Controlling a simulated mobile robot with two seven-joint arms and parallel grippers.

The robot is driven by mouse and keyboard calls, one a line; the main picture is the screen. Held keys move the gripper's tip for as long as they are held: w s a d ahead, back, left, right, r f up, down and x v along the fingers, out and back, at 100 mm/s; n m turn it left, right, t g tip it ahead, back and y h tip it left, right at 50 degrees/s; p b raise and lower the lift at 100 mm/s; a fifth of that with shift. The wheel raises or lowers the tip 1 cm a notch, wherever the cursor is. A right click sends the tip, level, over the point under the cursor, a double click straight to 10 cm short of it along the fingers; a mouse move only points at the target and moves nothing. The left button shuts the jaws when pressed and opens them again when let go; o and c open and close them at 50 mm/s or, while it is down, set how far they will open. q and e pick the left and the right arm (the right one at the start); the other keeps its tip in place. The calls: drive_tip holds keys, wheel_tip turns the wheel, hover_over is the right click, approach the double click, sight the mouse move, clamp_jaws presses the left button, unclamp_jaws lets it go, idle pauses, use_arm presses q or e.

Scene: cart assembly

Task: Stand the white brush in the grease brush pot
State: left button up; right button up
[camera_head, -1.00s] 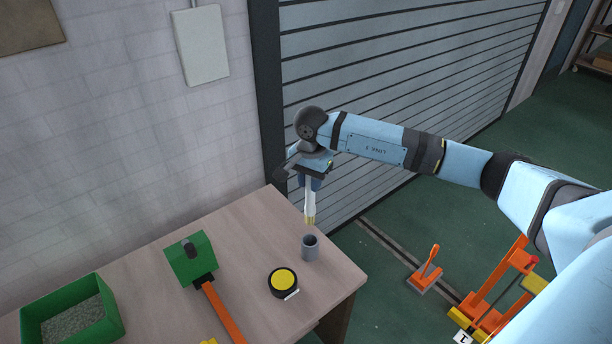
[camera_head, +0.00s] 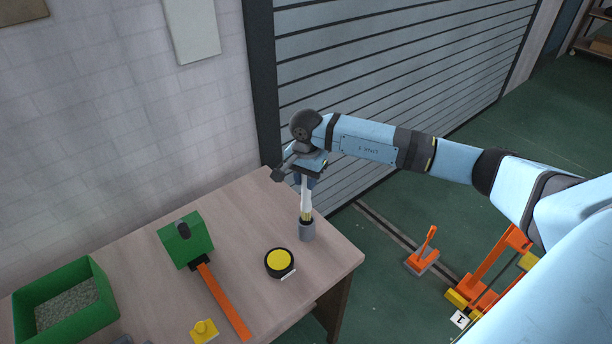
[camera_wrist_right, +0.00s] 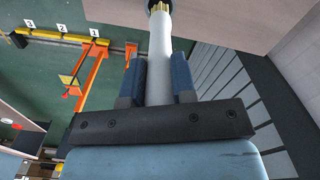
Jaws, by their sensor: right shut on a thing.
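The white brush (camera_head: 306,197) hangs upright from my right gripper (camera_head: 305,181), bristles down. My right gripper is shut on its white handle, which also shows between the fingers in the right wrist view (camera_wrist_right: 160,70). The grease brush pot (camera_head: 307,232) is a small grey cylinder near the table's right edge. The yellowish bristles are at the pot's mouth, and their tips look to be just inside the rim. The wrist view shows the bristle end (camera_wrist_right: 160,8) at the dark pot mouth, mostly cut off by the frame. My left gripper is not in view.
A shutter stands behind.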

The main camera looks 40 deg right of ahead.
sight(306, 192)
drive_tip(key=shift+f+b, duration=1.5)
drive_tip(key=shift+f, duration=0.4)
drive_tip(key=shift+f+b, duration=0.5)
drive_tip(key=shift+f, duration=0.1)
drive_tip(key=o, duration=1)
drive_tip(key=shift+r, duration=0.1)
wheel_tip(306, 192, up, 14)
drive_tip(key=shift+f+b, duration=0.15)
drive_tip(key=shift+b, duration=0.95)
